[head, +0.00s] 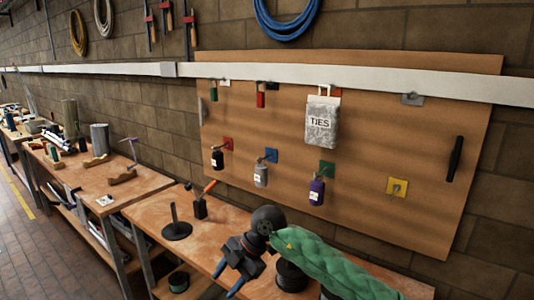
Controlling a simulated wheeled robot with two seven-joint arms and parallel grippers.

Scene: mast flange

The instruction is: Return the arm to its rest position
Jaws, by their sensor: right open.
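My right arm, in a green quilted sleeve (325,265), comes in from the lower right in the head view. Its dark gripper (226,282) is over the front part of the near workbench (150,215), with its two blue-tipped fingers apart and pointing down toward the lower left. Nothing shows between the fingers. My left gripper is not in view.
A pegboard (350,205) behind the bench holds bottles, a bag marked TIES (322,122) and coloured hook plates. A dark disc with an upright post (177,230) and a dark holder with an orange-handled tool (201,207) stand left of the gripper. A dark spool (291,276) is beside my arm.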

